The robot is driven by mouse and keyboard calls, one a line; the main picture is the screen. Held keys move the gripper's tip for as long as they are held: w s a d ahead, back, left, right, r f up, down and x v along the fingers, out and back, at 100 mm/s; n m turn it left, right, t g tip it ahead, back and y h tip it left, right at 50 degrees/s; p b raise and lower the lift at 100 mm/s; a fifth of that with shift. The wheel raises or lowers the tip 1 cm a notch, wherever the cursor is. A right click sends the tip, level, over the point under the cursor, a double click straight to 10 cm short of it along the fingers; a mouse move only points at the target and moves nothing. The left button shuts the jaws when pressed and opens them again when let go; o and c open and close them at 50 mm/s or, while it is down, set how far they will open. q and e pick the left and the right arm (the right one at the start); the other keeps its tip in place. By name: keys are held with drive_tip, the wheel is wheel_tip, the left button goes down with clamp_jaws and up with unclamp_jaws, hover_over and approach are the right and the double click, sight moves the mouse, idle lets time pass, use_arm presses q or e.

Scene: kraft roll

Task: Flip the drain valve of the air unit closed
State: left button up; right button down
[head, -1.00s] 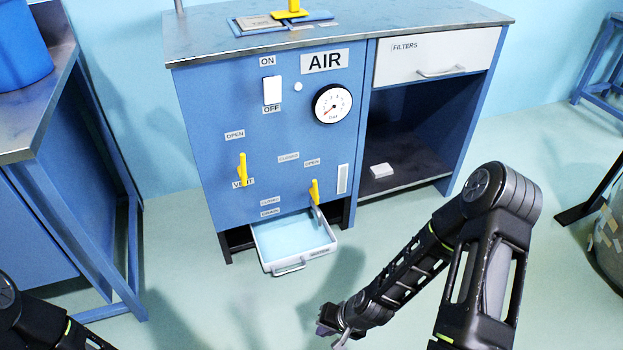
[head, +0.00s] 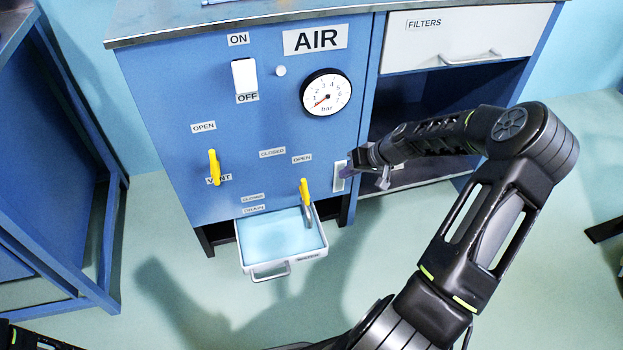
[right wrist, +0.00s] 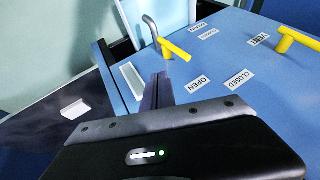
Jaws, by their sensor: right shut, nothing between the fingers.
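The air unit (head: 165,110) is a blue cabinet with a slanted view of its front panel. Its drain valve is a yellow lever (head: 304,192), standing upright below the OPEN label, with a metal spout under it. The CLOSED and DRAIN labels lie to its left. In the right wrist view the lever (right wrist: 174,49) shows beyond the fingertips. My right gripper (head: 358,162) is shut and empty, right of the lever and apart from it, near the white sight strip; its fingers (right wrist: 158,88) point toward the panel. My left gripper is out of view.
A white drip tray (head: 242,248) with light blue inside sits below the spout. Another yellow lever, the vent valve (head: 213,167), is to the left. A gauge (head: 326,93) and white switch (head: 244,76) are above. An open shelf and filters drawer (head: 440,40) are right.

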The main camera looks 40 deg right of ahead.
sight(304, 188)
drive_tip(key=a+r+b+x, duration=0.1)
drive_tip(key=b+x, duration=0.3)
drive_tip(key=x, duration=0.8)
drive_tip(key=shift+w+a, duration=0.4)
drive_tip(key=shift+a, duration=0.55)
